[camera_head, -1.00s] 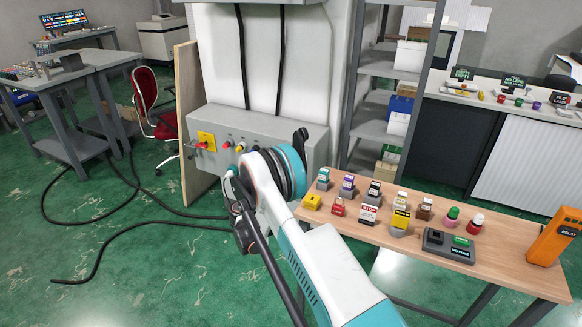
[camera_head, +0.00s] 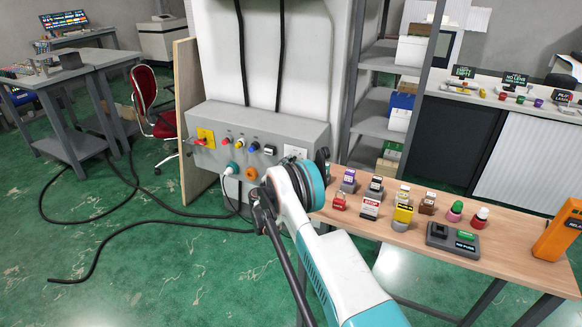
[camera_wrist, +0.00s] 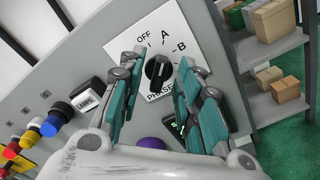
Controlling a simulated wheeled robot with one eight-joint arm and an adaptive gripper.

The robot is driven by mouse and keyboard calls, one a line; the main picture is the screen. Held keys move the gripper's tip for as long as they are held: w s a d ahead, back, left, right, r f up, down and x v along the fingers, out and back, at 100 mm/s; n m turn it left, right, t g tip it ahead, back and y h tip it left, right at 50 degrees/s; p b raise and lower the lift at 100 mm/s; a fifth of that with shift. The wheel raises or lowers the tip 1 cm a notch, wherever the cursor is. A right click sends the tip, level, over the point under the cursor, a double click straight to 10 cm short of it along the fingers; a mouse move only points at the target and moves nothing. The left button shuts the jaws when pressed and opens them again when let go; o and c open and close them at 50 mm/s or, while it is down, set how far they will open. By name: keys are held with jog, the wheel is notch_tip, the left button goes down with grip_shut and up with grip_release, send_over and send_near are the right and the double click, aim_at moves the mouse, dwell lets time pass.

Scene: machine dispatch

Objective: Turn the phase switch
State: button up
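The phase switch (camera_wrist: 158,71) is a black knob on a white plate marked OFF, A, B and PHASE. In the wrist view it sits upper middle on the grey panel; I cannot tell for sure which mark it points to. My gripper (camera_wrist: 160,80) is open, with one teal finger on each side of the knob and a visible gap to it. How far the fingertips are from the panel is unclear. In the head view the white switch plate (camera_head: 296,152) shows at the panel's right, and my wrist hides most of the gripper.
The grey control box (camera_head: 222,130) also carries a yellow plate with a red handle (camera_head: 203,138), coloured knobs and a teal plug (camera_head: 232,168) with a cable. A wooden table (camera_head: 400,240) with several small items stands right of it. Shelves (camera_head: 385,65) stand behind.

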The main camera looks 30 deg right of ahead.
jog(key=shift+x, duration=1.15)
jog(key=c, duration=0.7)
jog(key=shift+m, duration=0.3)
jog(key=m, duration=0.3)
jog(key=shift+m, duration=0.3)
jog(key=shift+s+f+m, duration=0.1)
jog(key=shift+f+m, duration=0.05)
jog(key=shift+m, duration=2.05)
